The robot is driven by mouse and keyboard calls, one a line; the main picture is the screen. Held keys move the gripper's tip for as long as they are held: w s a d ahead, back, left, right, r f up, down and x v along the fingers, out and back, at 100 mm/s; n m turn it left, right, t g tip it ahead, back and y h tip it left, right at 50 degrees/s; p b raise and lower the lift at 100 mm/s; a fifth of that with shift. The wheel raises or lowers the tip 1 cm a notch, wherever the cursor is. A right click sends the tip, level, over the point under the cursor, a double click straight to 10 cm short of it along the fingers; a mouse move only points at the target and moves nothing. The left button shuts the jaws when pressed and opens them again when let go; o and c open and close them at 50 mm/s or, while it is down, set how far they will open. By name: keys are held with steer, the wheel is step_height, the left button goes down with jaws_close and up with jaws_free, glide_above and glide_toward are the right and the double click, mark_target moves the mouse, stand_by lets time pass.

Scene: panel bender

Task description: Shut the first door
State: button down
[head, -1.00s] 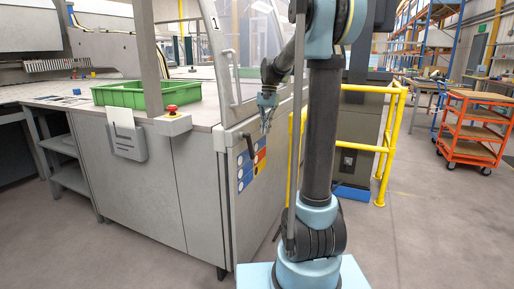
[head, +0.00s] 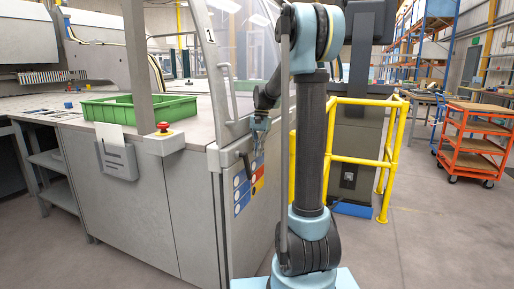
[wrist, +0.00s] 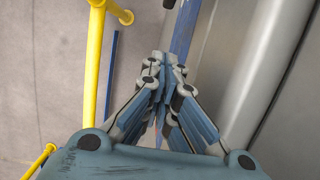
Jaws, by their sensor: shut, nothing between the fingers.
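The first door (head: 207,75) is a clear panel in a grey frame marked "1", at the near corner of the grey machine. Its long vertical handle (head: 230,92) stands out from the panel. I cannot tell from these views how far the door stands open. My gripper (head: 258,135) hangs low beside the machine corner, to the right of the handle and lower than it. In the wrist view my gripper (wrist: 163,65) has its fingers together with nothing between them. A grey machine surface (wrist: 245,75) lies just to their right.
Yellow guard rails (head: 385,130) stand right of my arm and show in the wrist view (wrist: 95,60). A green tray (head: 138,108) and a red emergency button (head: 163,127) are on the machine. An orange cart (head: 475,140) stands at the right. The floor between is clear.

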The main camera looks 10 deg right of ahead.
steer(key=s+a+f, duration=0.2)
steer(key=s+f, duration=0.2)
steer(key=f, duration=0.2)
steer(key=shift+s+a, duration=0.2)
steer(key=shift+a, duration=0.05)
stand_by(0.3)
